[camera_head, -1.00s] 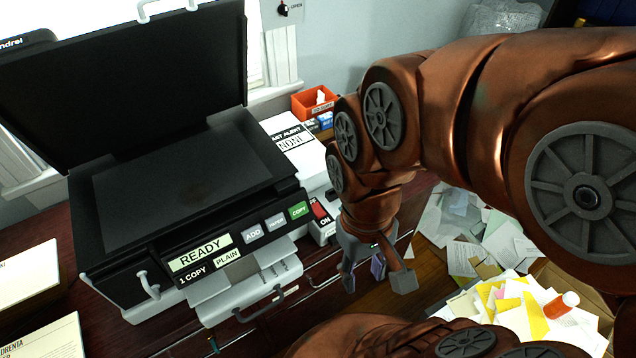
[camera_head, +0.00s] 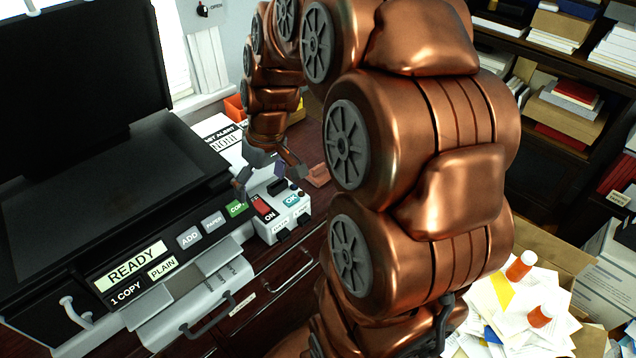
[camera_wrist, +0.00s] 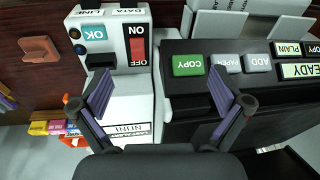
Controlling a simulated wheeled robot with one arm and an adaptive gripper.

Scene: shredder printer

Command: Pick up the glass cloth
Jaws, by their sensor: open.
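A small orange-brown piece (camera_head: 317,175) lies on the dark wood desk, right of the white ON/OFF box. It also shows at the upper left of the wrist view (camera_wrist: 38,50). It may be the glass cloth, but I cannot tell for sure. My gripper (camera_head: 265,178) is above the white box and the copier's front right corner, left of that piece. In the wrist view my gripper (camera_wrist: 163,98) has its two fingers wide apart with nothing between them. My arm hides part of the desk.
The copier (camera_head: 100,190) stands at left with its lid up. The white ON/OFF box (camera_head: 275,213) sits under my gripper. An orange bin (camera_head: 234,107) is behind.

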